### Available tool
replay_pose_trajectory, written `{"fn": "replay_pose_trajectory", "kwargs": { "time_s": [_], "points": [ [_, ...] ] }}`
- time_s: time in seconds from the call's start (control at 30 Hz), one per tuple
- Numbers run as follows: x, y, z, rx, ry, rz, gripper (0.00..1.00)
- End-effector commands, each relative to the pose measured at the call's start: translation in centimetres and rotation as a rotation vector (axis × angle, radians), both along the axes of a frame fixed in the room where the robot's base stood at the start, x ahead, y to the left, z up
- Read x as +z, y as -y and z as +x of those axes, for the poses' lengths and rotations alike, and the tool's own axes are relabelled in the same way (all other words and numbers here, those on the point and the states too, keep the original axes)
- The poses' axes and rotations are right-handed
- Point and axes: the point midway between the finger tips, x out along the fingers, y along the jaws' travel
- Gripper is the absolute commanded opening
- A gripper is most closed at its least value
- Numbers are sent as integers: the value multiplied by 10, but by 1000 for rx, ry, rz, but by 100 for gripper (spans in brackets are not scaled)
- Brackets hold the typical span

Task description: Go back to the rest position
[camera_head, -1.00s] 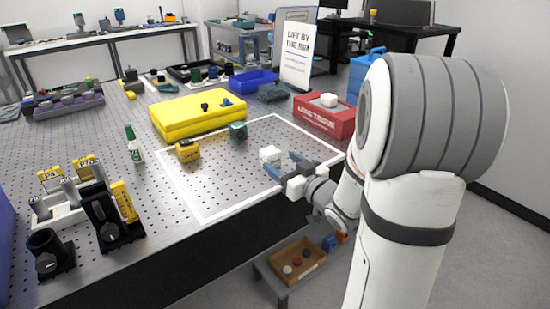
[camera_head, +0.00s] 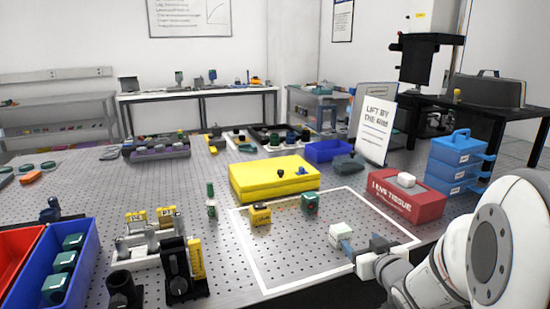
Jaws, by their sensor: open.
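My gripper (camera_head: 361,243) is open at the lower right, over the front right part of the white-outlined area on the perforated table (camera_head: 215,270). Its two fingers are spread apart. A small pale cube (camera_head: 340,233) sits just beyond the left fingertip. I cannot tell whether the fingertip touches it. My white arm fills the lower right corner and hides the table's edge there.
A yellow box (camera_head: 270,178), a small yellow cube (camera_head: 260,215) and a green cube (camera_head: 310,203) stand behind. A blue bin (camera_head: 75,285) is at left. The outlined area's middle is clear.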

Motion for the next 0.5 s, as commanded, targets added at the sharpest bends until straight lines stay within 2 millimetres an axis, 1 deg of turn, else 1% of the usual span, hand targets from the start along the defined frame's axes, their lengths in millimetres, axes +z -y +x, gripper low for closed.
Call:
{"fn": "replay_pose_trajectory", "kwargs": {
  "time_s": [0.03, 0.17, 0.27, 0.37, 0.47, 0.5],
  "points": [
    [14, 0, -3, -40, -48, -29, 67],
    [21, 4, -19, -147, -203, -75, 67],
    [27, 3, -38, -214, -331, -91, 67],
    [33, -4, -63, -259, -467, -92, 67],
    [39, -15, -94, -284, -610, -80, 67],
    [42, -21, -108, -287, -667, -72, 67]
  ]
}}
